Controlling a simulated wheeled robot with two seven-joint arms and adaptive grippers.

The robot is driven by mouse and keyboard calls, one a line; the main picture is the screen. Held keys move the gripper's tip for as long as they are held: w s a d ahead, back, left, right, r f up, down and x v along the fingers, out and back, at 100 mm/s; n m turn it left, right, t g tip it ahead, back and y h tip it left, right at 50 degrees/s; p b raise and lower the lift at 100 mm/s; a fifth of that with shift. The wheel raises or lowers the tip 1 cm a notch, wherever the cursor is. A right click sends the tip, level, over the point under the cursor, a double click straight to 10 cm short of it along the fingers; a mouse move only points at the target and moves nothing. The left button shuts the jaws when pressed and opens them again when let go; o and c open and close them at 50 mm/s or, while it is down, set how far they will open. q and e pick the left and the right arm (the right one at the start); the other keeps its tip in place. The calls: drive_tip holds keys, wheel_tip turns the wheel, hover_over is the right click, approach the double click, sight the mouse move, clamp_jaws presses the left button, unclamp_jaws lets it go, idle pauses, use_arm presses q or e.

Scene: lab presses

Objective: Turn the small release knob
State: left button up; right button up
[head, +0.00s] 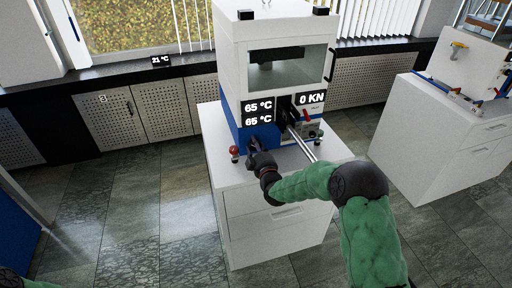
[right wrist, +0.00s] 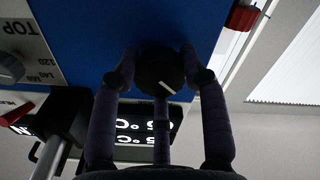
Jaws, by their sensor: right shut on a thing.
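The small release knob (right wrist: 160,72) is black with a white pointer line and sits on the blue panel (right wrist: 185,22) of the press. My right gripper (right wrist: 160,62) has its fingers around the knob, touching its sides, and is shut on it. The white pointer slants in the right wrist view. In the head view my right gripper (head: 256,150) reaches the lower blue front of the press (head: 232,115), and it hides the knob there. My left gripper is not in view.
A long metal lever (head: 301,145) sticks out just right of my gripper. A red-topped knob (head: 234,151) stands to its left on the white cabinet (head: 270,225). Another white cabinet (head: 440,140) stands at right. The tiled floor at left is clear.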

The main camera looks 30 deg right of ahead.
drive_tip(key=n, duration=0.3)
drive_tip(key=r+n, duration=0.1)
drive_tip(key=n, duration=0.2)
drive_tip(key=shift+w+a, duration=0.1)
drive_tip(key=shift+w, duration=0.05)
idle(0.3)
drive_tip(key=o, duration=1)
drive_tip(key=shift+a, duration=0.1)
drive_tip(key=shift+o, duration=0.7)
drive_tip(key=shift+w+a+f, duration=0.1)
drive_tip(key=shift+a+f, duration=0.05)
drive_tip(key=shift+f, duration=0.15)
drive_tip(key=shift+s+f, duration=0.1)
drive_tip(key=shift+s, duration=0.15)
